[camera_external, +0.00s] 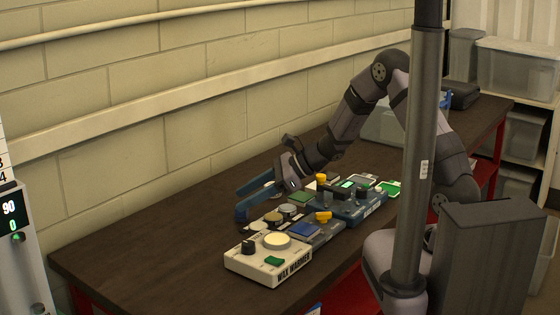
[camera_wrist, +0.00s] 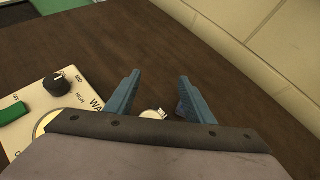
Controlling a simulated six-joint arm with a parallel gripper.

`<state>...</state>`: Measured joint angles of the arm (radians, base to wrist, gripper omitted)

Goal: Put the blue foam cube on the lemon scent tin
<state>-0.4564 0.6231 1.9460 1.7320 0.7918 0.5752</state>
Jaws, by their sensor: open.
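My gripper (camera_external: 240,202) is open above the left part of the dark table, with its two blue fingers apart. In the wrist view its fingers (camera_wrist: 158,84) have nothing held between their tips. A small bluish-purple piece (camera_wrist: 180,109) shows beside the right finger, mostly hidden; I cannot tell if it is the blue foam cube. Several round tins stand in a row beside the fingers, including a gold-brown one (camera_external: 273,217) and a grey one (camera_external: 288,208). A pale round top (camera_wrist: 152,114) shows between the finger bases. I cannot read which tin is lemon.
A white wax warmer (camera_external: 268,266) with a knob and green switch stands at the front. A blue-topped unit (camera_external: 305,231) and a larger blue device (camera_external: 360,208) sit behind it. The brick wall runs close along the back. Bare table (camera_external: 150,250) lies to the left.

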